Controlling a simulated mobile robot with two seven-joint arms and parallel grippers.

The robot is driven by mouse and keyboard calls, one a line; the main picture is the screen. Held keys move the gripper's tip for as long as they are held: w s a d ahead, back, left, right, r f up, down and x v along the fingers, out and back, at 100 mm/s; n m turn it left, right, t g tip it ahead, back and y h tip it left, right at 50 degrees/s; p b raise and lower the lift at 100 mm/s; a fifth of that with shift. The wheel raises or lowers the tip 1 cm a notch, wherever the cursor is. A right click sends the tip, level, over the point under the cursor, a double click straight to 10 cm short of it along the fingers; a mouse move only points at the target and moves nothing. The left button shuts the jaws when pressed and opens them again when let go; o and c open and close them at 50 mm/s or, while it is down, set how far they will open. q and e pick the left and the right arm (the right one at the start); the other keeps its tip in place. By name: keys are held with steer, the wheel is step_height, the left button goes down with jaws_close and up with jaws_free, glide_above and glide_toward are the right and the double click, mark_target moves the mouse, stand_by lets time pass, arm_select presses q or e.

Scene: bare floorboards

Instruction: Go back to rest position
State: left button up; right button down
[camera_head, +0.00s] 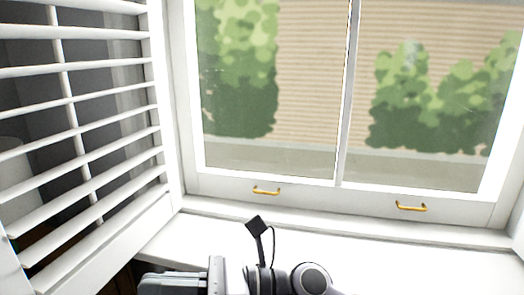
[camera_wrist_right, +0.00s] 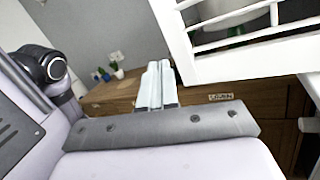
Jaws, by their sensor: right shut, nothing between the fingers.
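My right gripper (camera_head: 160,283) is at the bottom of the head view, in front of the window sill, with its fingers pointing left. In the right wrist view its two pale fingers (camera_wrist_right: 157,84) are pressed together with nothing between them. My right wrist and arm links show beside it in the head view, partly cut off by the bottom edge. My left gripper is not in view.
A white louvred shutter (camera_head: 88,205) stands open at the left, close to my right gripper. Behind is a window with two brass handles (camera_head: 266,190) above a bare white sill (camera_head: 400,262). The right wrist view shows a wooden cabinet (camera_wrist_right: 215,112) and small plants (camera_wrist_right: 115,68).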

steer(key=w+d+f+m+t+h+p, duration=0.1)
steer(key=w+d+f+m+t+h, duration=0.15)
steer(key=d+f+m+t, duration=0.6)
steer(key=w+d+r+m+t+h, duration=0.1)
steer(key=w+d+m+t+h, duration=0.3)
steer(key=m, duration=1)
steer(key=w+d+f+m+t+h+p, duration=0.1)
steer(key=w+d+f+m+t, duration=0.2)
steer(key=m+t, duration=0.6)
arm_select(q)
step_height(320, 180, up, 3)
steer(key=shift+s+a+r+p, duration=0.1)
steer(key=shift+p, duration=0.6)
arm_select(e)
steer(key=s+d+f+m+g+h, duration=0.4)
steer(key=s+d+f+m, duration=0.4)
steer(key=f, duration=0.3)
steer(key=s+d+f+m+g+h, duration=0.4)
steer(key=s+d+f+m+h, duration=0.2)
steer(key=s+d+f+m, duration=0.3)
step_height(320, 180, down, 3)
steer(key=shift+s+d+m, duration=0.15)
steer(key=shift+m, duration=0.8)
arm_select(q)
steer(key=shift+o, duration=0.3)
